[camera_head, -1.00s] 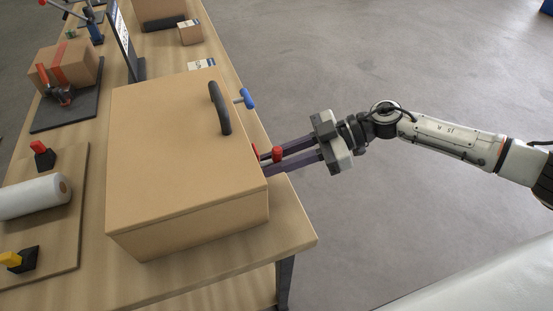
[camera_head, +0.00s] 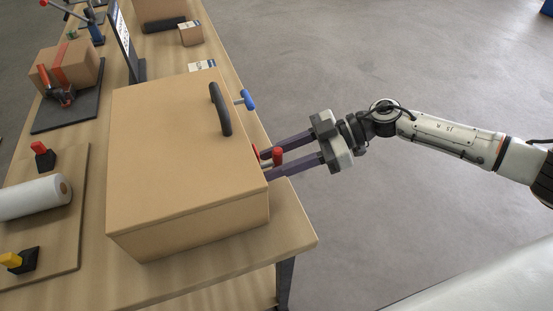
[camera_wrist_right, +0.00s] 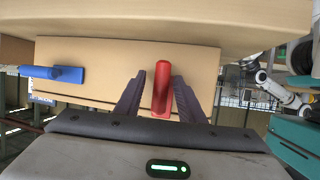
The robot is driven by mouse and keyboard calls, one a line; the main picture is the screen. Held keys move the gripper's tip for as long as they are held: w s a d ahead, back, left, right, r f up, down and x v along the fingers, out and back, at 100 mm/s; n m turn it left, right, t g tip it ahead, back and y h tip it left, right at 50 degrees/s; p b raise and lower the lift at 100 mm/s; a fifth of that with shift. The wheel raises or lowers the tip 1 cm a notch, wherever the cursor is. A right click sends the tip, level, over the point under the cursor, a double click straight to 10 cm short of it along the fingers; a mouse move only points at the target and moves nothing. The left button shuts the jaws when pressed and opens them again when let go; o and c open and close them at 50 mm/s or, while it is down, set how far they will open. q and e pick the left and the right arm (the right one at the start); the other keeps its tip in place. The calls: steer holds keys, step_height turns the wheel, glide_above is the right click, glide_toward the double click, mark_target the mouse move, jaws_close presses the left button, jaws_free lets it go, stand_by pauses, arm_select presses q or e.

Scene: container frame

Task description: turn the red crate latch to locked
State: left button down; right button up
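The red crate latch (camera_head: 277,153) sits on the right side of a large tan crate (camera_head: 180,150). In the right wrist view the red latch handle (camera_wrist_right: 162,90) stands upright in the picture. My right gripper (camera_head: 268,164) has one finger on each side of the handle. It also shows in the wrist view (camera_wrist_right: 158,92), open, with a clear gap at the left finger; the right finger is close to the handle, and I cannot tell if it touches. A blue latch (camera_head: 245,99) is farther back on the same side. My left gripper is not in view.
The crate has a black handle (camera_head: 221,109) on its lid and stands on a wooden table (camera_head: 290,225) near its right edge. A white roll (camera_head: 35,197) and a taped box (camera_head: 66,62) lie to the left. Open floor is right of the table.

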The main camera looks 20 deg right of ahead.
steer(key=shift+s+d+r, duration=0.1)
steer(key=shift+d, duration=0.35)
steer(key=b+v, duration=0.1)
steer(key=v, duration=0.8)
steer(key=shift+r+b, duration=0.2)
steer(key=shift+b, duration=0.1)
steer(key=shift+d, duration=0.15)
